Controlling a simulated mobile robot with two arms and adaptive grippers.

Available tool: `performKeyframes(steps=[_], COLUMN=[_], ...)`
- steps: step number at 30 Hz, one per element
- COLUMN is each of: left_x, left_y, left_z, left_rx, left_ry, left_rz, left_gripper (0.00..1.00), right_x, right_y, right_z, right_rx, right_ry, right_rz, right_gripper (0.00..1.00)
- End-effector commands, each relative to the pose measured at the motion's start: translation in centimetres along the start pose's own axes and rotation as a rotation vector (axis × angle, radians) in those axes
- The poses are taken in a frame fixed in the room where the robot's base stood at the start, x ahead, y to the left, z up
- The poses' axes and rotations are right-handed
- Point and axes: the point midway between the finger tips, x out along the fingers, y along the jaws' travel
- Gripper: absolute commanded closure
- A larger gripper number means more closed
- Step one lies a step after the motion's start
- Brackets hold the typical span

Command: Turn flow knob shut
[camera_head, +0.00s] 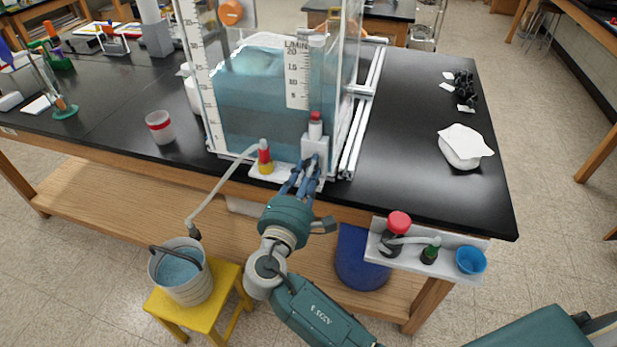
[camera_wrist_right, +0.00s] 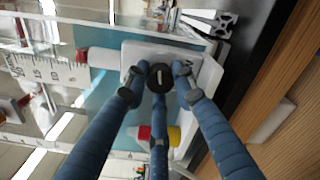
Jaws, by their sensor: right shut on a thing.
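The flow knob (camera_wrist_right: 160,76) is a small black round knob with a short white mark, seen in the right wrist view. It sits on the white valve block (camera_head: 315,147) with a red-topped fitting, at the front of the clear water tank (camera_head: 260,90). My right gripper (camera_head: 306,176) has blue fingers; in the right wrist view the right gripper (camera_wrist_right: 160,90) is shut on the knob, with fingertips around it. In the head view the fingers hide the knob. My left gripper is not in view.
A red and yellow fitting (camera_head: 265,158) stands just left of the valve block, with a pale hose (camera_head: 215,190) running down towards a bucket (camera_head: 182,272) on a yellow stool (camera_head: 205,315). A white shelf (camera_head: 447,266) with bottles hangs at the table's front right.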

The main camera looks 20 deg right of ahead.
Motion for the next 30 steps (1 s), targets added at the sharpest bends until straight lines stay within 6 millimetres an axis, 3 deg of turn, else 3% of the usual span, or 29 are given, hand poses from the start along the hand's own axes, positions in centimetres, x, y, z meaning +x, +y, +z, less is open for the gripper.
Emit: performKeyframes(steps=[9,30], left_x=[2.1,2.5], left_y=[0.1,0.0], left_z=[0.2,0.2], left_rx=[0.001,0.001], left_ry=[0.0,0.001], left_rz=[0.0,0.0], left_gripper=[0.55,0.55], right_x=[0.0,-0.1], right_y=[-0.3,-0.2], right_z=[-0.2,-0.1], right_rx=[0.177,0.243], right_ry=[0.001,0.003], right_rz=[-0.004,-0.004], right_gripper=[1.0,1.0])
